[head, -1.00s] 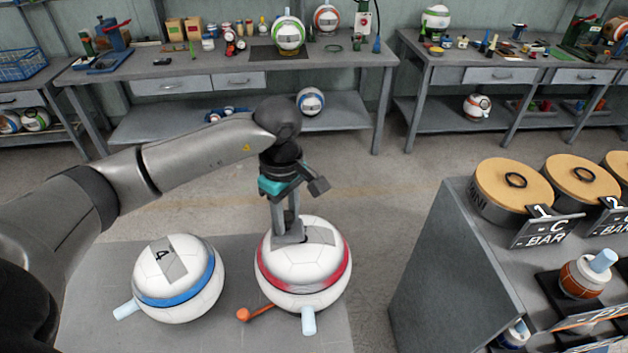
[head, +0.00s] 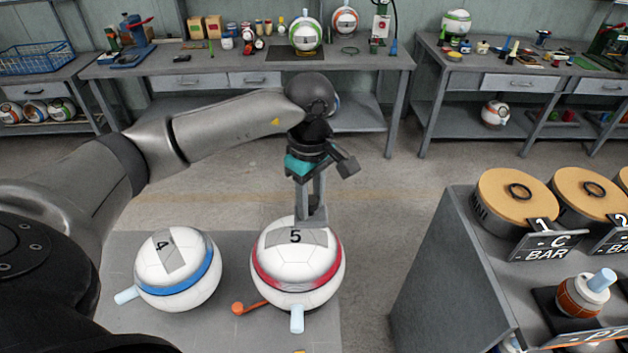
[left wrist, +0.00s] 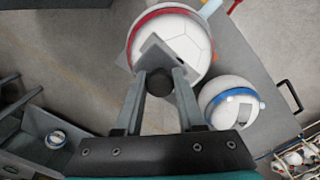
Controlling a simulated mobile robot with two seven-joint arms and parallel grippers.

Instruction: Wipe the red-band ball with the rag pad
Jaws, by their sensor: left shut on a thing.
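The red-band ball (head: 297,275) is white with a red band and a label "5" on top. It sits on a grey surface (head: 228,325) in the head view and shows in the left wrist view (left wrist: 185,40). My left gripper (head: 312,208) is above its far top side, fingers pointing down. In the left wrist view the left gripper (left wrist: 160,95) is shut on the dark round knob of the grey rag pad (left wrist: 150,52). The pad is over the ball's top and seems to touch it; the contact is hidden. My right gripper is not in view.
A white ball with a blue band (head: 178,270), labelled "4", stands left of the red-band ball. An orange-tipped lever (head: 240,308) lies between them. A grey cabinet (head: 445,270) with wooden-lidded drums (head: 512,195) stands at right. Workbenches (head: 245,65) line the back.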

